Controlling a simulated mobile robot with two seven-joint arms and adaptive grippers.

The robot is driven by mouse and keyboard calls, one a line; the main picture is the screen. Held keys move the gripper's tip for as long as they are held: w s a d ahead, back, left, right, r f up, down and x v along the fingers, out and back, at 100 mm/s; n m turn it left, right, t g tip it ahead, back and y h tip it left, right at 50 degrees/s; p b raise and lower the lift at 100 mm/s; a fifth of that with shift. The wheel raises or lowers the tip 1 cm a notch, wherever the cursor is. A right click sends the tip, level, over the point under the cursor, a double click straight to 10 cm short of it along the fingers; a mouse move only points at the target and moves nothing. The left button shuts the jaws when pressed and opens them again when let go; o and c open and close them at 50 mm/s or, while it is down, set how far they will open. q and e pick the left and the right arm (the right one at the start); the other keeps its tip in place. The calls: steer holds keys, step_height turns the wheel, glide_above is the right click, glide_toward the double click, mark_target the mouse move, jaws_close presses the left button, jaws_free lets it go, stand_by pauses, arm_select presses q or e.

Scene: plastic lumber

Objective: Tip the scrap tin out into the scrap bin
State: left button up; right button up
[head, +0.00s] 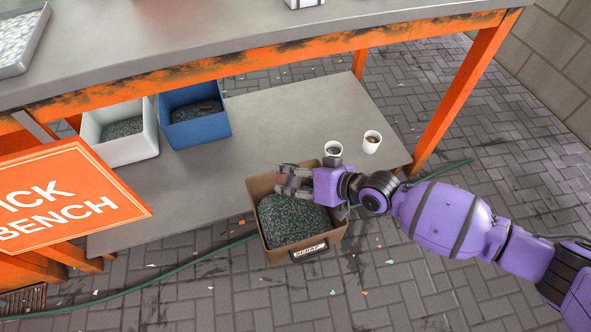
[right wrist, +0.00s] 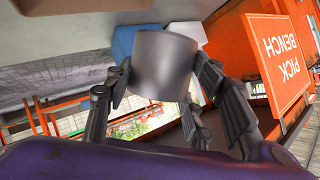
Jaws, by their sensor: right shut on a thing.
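The scrap bin (head: 335,234) is a brown open box labelled SCRAP on the floor at the front edge of the bench's lower shelf. It holds a heap of grey-green granules. My right gripper (head: 290,180) is over the back part of the bin, its arm reaching in from the right. It is shut on the scrap tin (right wrist: 165,65), a plain grey metal cylinder seen between the fingers in the right wrist view. The tin is mostly hidden by the fingers in the head view. I cannot see into its mouth. My left gripper is out of view.
A white bin (head: 140,148) and a blue bin (head: 205,130), both with granules, stand on the lower shelf (head: 270,125). Two white cups (head: 371,142) stand near its right end. An orange bench leg (head: 460,95) rises behind my arm. A green hose (head: 140,288) crosses the floor.

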mark_target(286, 178)
steer(key=r+p, duration=0.1)
steer(key=p, duration=0.1)
steer(key=n+t+p, duration=0.1)
steer(key=shift+s+a+r+p, duration=0.2)
steer(key=shift+s+r+p, duration=0.15)
steer(key=p, duration=0.1)
steer(key=s+n+t+h+p, duration=0.1)
steer(key=p, duration=0.1)
steer(key=shift+a+r+n+t, duration=0.25)
steer(key=shift+a+n+t, duration=0.05)
steer(key=shift+s+p, duration=0.15)
steer(key=shift+p, duration=0.25)
steer(key=shift+s+a+n+t, duration=0.1)
steer(key=shift+n+t, duration=0.4)
